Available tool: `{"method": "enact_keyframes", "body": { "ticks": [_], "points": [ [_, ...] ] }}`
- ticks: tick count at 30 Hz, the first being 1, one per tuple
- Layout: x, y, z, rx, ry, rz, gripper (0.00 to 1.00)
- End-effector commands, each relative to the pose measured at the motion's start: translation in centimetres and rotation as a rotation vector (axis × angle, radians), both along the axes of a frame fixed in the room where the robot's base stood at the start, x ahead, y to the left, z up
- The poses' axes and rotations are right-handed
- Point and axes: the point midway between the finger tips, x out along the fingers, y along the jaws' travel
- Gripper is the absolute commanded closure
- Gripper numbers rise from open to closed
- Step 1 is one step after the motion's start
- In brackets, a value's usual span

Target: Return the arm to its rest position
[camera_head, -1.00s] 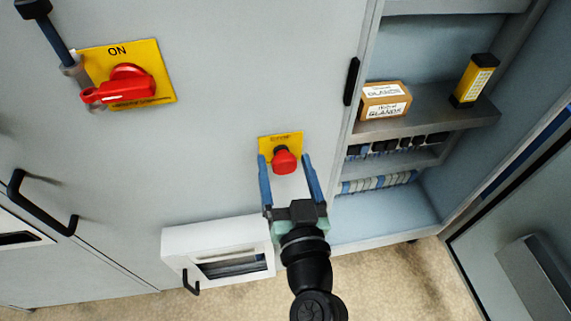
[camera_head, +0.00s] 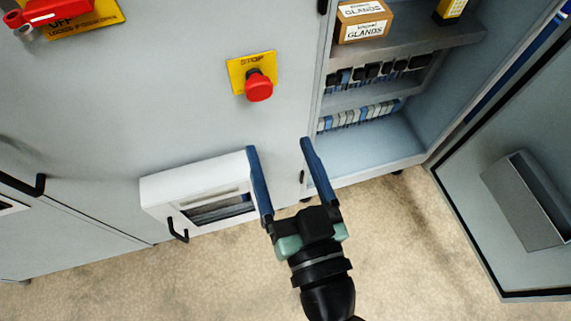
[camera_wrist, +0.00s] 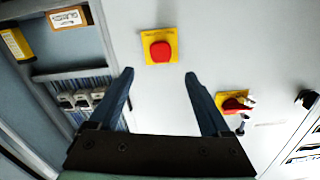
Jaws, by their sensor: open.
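My gripper (camera_head: 278,146) is open and empty, its two blue fingers spread apart. In the head view it is in front of the grey cabinet's lower part, below the red stop button (camera_head: 259,87) on its yellow plate. In the wrist view, my gripper (camera_wrist: 158,75) has the stop button (camera_wrist: 160,51) beyond and between its fingertips, apart from them. My arm reaches up from the bottom of the head view; its upper links are out of view.
A white box with a window (camera_head: 160,190) juts from the cabinet, left of my fingers. A red rotary switch (camera_head: 50,10) is at upper left. The open compartment at right holds a cardboard glands box (camera_head: 362,20) on a shelf. An open door (camera_head: 470,130) stands at far right.

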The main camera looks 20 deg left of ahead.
Motion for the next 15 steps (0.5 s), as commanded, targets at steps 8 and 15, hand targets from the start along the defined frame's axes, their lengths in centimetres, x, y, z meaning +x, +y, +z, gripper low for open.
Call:
{"method": "enact_keyframes", "body": {
  "ticks": [8,15],
  "points": [
    [-0.97,-0.60,0.06,0.000,-0.002,0.001,0.19],
    [-0.94,-0.59,0.08,0.000,-0.002,0.001,0.19]
  ]
}}
